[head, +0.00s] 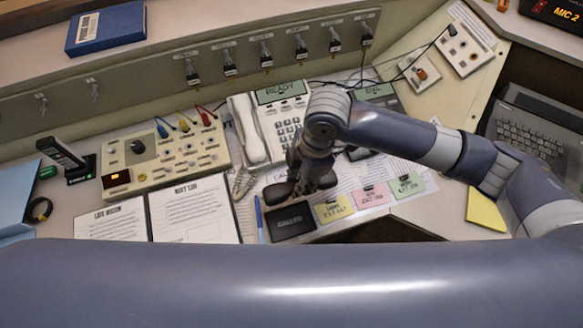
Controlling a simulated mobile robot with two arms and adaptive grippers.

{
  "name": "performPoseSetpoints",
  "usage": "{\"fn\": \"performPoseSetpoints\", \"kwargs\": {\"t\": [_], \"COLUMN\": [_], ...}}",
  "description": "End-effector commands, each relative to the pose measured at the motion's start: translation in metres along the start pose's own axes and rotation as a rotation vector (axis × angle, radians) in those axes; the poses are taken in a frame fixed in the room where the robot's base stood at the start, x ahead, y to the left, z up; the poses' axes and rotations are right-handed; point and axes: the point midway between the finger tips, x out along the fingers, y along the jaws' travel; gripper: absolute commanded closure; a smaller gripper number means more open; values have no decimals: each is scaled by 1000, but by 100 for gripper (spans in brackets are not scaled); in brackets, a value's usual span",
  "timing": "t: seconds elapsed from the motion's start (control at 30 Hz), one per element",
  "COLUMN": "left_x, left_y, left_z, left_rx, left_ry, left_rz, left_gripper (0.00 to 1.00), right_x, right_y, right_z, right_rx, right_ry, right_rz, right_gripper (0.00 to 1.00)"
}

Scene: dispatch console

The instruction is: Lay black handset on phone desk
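A white desk phone (287,122) with a grey-green display stands on the desk (345,228), its white handset (250,132) on its left side. A darker phone (386,98) with a display is behind it to the right, partly hidden by my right arm. A small black object (360,154) shows below my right forearm; I cannot tell whether it is the black handset. My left gripper is not in view.
A beige control panel (165,158) and paper logs (193,210) lie left. A black pad (291,222) and yellow, pink and green cards (371,197) lie near the front edge. Cables cross behind my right arm. A keyboard (529,138) stands right.

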Motion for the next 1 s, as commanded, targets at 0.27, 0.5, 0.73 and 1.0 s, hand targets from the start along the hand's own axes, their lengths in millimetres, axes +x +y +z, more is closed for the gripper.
{"fn": "performPoseSetpoints", "kwargs": {"t": [0.27,0.5,0.73,1.0], "left_x": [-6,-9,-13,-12], "left_y": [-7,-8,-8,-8], "left_z": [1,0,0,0], "left_rx": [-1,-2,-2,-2], "left_ry": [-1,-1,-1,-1], "left_rz": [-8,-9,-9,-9], "left_gripper": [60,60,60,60], "right_x": [4,16,40,42], "right_y": [44,49,49,49], "right_z": [-6,-4,0,0], "right_rx": [0,1,-1,-1], "right_ry": [0,1,0,0], "right_rz": [0,-3,0,0], "right_gripper": [100,100,100,100]}}
